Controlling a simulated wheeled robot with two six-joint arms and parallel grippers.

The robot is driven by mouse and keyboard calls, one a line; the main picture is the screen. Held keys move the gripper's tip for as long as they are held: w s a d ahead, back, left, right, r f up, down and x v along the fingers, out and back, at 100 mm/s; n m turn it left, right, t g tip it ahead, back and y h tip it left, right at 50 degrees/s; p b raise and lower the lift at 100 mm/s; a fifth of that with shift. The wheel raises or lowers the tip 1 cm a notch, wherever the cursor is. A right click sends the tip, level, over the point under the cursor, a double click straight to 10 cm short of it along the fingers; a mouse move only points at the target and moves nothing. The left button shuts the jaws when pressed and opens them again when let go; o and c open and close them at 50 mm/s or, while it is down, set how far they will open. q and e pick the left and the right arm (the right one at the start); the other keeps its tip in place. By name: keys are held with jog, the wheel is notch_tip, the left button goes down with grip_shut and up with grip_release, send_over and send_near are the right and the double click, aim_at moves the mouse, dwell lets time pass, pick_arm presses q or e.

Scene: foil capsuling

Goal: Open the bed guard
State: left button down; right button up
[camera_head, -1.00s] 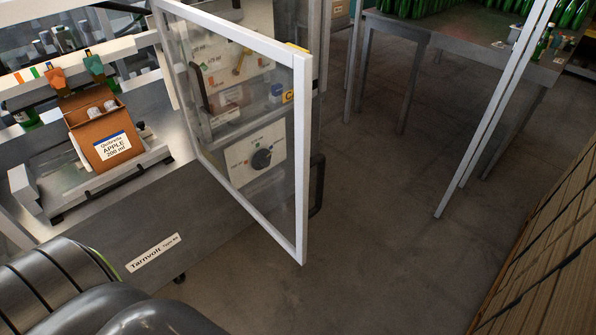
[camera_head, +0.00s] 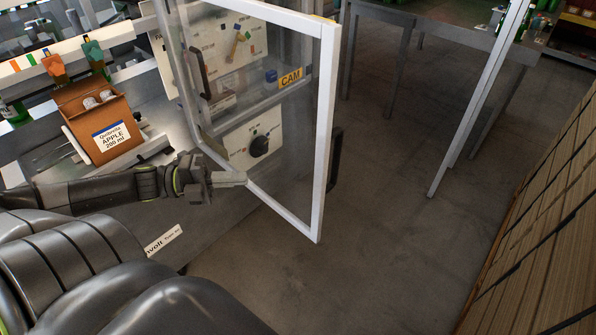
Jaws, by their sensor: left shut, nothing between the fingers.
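The bed guard (camera_head: 324,130) is a clear panel in a white frame, standing swung out from the machine over the floor. A dark handle (camera_head: 336,157) shows beside its outer edge. My left gripper (camera_head: 234,179) is shut and empty, pointing right, at the lower frame rail near the guard's inner lower corner. I cannot tell whether its fingertips touch the rail. My right gripper is not in view.
A brown carton (camera_head: 97,122) labelled apple sits on the machine bed, left of the guard. Panels with a black knob (camera_head: 259,146) show through the guard. Floor (camera_head: 400,240) to the right is clear; a slatted wooden surface (camera_head: 535,245) borders it.

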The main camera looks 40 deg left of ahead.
pick_arm(q)
jog(key=d, duration=0.1)
jog(key=b, duration=0.1)
send_near(317, 168)
jog(key=d, duration=0.4)
jog(key=shift+w+d+m+g+h+p, duration=0.1)
jog(key=shift+w+m+g+h+p, duration=0.15)
jog(key=shift+w, duration=0.75)
jog(key=shift+w+d+m+g+h+p, duration=0.15)
jog(key=shift+w+p, duration=0.15)
jog(key=shift+w, duration=0.7)
jog(key=shift+a, duration=0.1)
